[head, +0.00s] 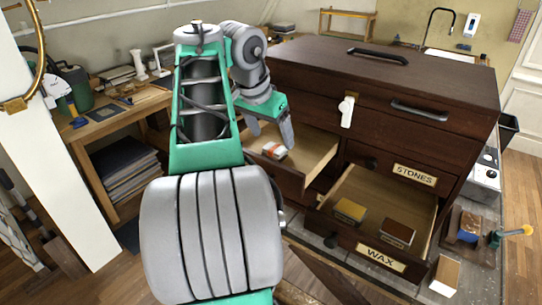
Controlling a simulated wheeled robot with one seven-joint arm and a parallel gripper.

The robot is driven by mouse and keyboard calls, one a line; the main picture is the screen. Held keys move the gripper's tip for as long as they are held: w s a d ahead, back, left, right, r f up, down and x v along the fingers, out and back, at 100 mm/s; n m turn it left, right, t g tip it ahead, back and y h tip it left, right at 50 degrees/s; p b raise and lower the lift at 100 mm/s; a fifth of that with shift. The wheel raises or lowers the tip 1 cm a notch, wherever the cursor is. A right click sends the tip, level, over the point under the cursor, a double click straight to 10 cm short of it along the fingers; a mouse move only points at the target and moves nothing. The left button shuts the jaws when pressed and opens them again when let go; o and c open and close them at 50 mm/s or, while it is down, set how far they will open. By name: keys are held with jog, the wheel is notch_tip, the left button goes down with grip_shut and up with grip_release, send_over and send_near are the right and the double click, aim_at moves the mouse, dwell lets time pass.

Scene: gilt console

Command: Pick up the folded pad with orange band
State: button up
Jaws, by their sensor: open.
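The folded pad with orange band (274,150) is a small pale item with an orange stripe. It lies in the open upper-left drawer (318,148) of a dark wooden chest. My gripper (270,133) is above that drawer, with its fingers pointing down close to the pad. The gripper is open and holds nothing that I can see. From this view I cannot tell whether a finger touches the pad. Part of the drawer is hidden behind my arm.
The lower drawer labelled WAX (380,258) is open, holding a yellow block (350,210) and a brown block (398,232). The STONES drawer (400,170) is shut. A white handle-like piece (347,110) is on the chest front. A workbench (110,124) stands at left.

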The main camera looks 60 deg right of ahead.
aim_at(274, 147)
jog(key=b+x, duration=0.1)
jog(key=x, duration=0.3)
jog(key=shift+w+f, duration=0.1)
jog(key=shift+f, duration=0.2)
jog(key=shift+a, duration=0.1)
jog(key=shift+c, duration=0.2)
jog(key=c, duration=1.5)
notch_tip(274, 147, up, 10)
jog(key=p, duration=0.5)
jog(key=o, duration=0.9)
jog(key=c, duration=0.7)
jog(key=shift+o, duration=0.2)
